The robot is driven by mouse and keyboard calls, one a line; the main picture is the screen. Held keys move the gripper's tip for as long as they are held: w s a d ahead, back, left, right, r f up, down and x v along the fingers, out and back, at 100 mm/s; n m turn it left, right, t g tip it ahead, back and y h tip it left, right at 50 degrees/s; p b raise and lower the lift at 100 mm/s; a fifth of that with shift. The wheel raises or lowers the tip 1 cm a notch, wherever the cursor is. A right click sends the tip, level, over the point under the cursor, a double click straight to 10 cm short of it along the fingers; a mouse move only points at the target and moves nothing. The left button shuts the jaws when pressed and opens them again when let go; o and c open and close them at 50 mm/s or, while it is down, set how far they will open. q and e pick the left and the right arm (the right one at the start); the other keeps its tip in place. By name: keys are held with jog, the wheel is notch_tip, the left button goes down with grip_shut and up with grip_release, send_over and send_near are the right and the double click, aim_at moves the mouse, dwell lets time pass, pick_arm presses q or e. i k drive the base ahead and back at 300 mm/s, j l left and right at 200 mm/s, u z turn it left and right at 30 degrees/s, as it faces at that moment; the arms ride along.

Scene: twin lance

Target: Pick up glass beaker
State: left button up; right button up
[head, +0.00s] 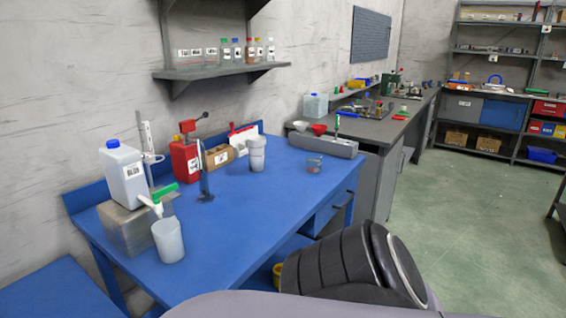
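A small clear glass vessel (314,164), which looks like the glass beaker, stands upright near the back right of the blue table (240,225). It seems to have some reddish tint low inside, too small to be sure. A larger frosted cup (168,241) stands at the table's front left, below the green-and-white tap of a white jug (125,172). A tall whitish cup (257,154) stands left of the small glass, apart from it. Neither of my grippers is in view.
A grey block with funnels (325,145) lies behind the small glass. The table's middle is clear. A black ribbed shape hides part of the table's front right.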

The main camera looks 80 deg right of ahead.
aim_at(314, 156)
jog(key=z, duration=2.75)
jog(key=i+l, duration=0.4)
jog(key=i+l+u, duration=0.15)
jog(key=i+l, duration=0.25)
jog(key=l, duration=0.2)
